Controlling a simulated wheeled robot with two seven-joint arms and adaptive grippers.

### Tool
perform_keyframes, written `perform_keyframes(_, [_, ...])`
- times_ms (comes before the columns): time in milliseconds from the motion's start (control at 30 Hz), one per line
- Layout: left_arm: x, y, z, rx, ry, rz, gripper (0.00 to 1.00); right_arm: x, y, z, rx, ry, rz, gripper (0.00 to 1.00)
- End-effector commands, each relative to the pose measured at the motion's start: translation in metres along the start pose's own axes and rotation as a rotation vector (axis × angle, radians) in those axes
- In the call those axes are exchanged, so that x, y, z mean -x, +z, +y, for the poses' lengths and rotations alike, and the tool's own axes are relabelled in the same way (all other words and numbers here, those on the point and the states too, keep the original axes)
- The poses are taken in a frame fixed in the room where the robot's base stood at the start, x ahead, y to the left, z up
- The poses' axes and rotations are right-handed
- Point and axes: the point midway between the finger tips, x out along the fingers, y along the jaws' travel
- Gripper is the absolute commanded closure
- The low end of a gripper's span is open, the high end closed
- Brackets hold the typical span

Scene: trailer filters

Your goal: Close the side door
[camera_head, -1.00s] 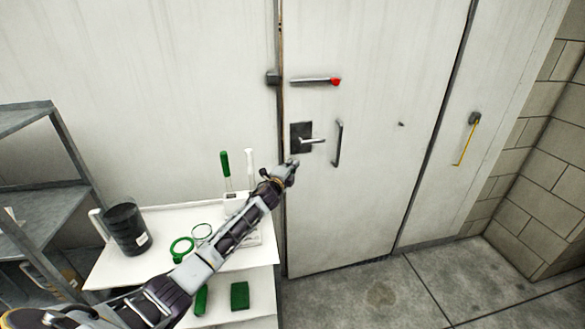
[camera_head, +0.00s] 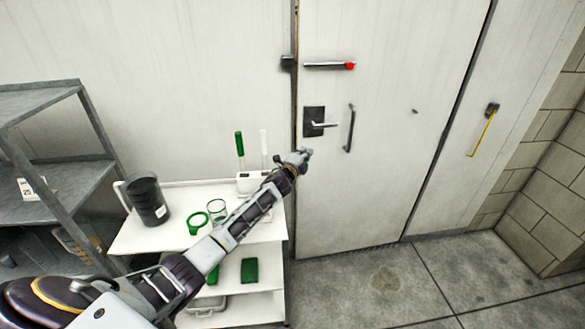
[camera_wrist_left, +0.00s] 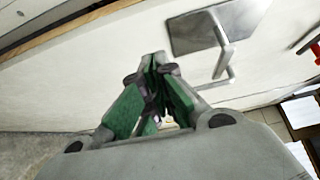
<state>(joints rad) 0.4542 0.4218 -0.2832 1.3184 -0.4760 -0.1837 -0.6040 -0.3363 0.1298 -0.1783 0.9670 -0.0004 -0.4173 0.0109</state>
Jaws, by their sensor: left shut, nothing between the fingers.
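The side door (camera_head: 385,185) is a white panel at the centre right of the head view. It carries a lever handle (camera_head: 324,125) on a dark plate, a vertical pull handle (camera_head: 350,128) and a red-tipped bar (camera_head: 330,66) higher up. A narrow brown and dark strip runs along its left edge; I cannot tell whether the door sits flush. My left gripper (camera_head: 305,157) is at that edge, below the lever, shut and empty. In the left wrist view, the green-padded fingers (camera_wrist_left: 157,62) meet near the lever (camera_wrist_left: 221,52); contact with the door is unclear. My right gripper is out of view.
A white cart (camera_head: 145,233) stands left of the door, holding a dark pitcher (camera_head: 149,200), green rings (camera_head: 198,222) and green-handled tools (camera_head: 240,145). A grey shelf (camera_head: 70,180) is at far left. A block wall (camera_head: 550,190) closes the right side. The concrete floor (camera_head: 380,285) before the door is clear.

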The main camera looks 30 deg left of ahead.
Motion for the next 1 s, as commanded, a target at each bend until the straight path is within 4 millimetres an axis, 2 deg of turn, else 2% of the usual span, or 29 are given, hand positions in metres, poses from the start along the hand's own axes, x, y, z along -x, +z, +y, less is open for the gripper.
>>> perform_keyframes(533, [0.018,0.003,0.001,-0.001,0.0,0.0,1.0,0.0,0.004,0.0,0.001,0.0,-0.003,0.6])
perform_keyframes(1000, [0.053,0.007,0.0,-0.001,0.001,0.001,1.0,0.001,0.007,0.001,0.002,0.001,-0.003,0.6])
